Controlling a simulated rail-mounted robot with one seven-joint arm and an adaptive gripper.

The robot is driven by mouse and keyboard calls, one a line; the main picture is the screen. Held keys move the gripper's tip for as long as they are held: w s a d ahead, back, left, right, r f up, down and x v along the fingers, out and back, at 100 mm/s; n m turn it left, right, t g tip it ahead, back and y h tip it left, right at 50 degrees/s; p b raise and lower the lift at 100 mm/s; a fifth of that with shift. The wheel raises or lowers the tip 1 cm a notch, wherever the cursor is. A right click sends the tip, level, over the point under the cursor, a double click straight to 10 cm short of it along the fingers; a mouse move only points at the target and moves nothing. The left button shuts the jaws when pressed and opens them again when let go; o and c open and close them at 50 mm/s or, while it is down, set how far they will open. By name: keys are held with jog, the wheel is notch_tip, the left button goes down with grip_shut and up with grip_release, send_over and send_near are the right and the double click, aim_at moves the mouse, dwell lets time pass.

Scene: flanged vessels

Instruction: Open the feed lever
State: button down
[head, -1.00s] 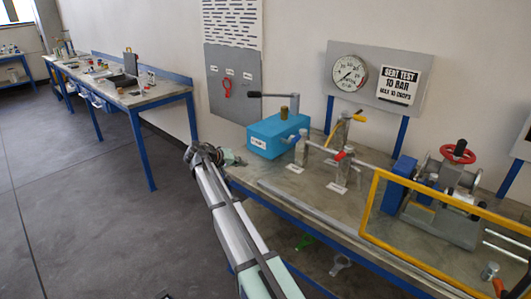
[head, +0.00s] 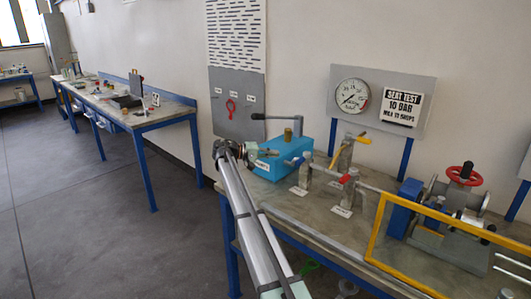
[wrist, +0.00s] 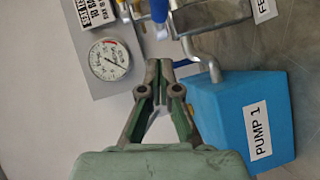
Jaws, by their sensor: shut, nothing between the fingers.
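The feed lever has a blue handle (head: 294,161) and sits on a grey valve post (head: 305,174) on the bench. In the wrist view its blue handle (wrist: 159,10) shows at the top edge, near a partly cut-off label starting "FE" (wrist: 263,8). My gripper (wrist: 158,66) is shut and empty, apart from the handle, with its tips short of it in the picture. In the head view my gripper (head: 268,153) is in front of the blue pump box (head: 268,167), left of the blue handle.
The pump box (wrist: 225,118), labelled PUMP 1, is close on the right in the wrist view, with a bent grey pipe. A red-handled valve (head: 348,180) and a yellow lever (head: 360,139) stand to the right. A yellow frame (head: 375,235) edges the bench front. A gauge (head: 352,96) hangs behind.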

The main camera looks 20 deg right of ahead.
aim_at(302, 159)
jog(key=s+d+f+p, duration=0.1)
jog(key=s+d+p, duration=0.1)
jog(key=d, duration=0.4)
jog(key=shift+s+d+f, duration=0.3)
jog(key=shift+s+f, duration=0.1)
jog(key=shift+s, duration=0.2)
jog(key=shift+a, duration=0.1)
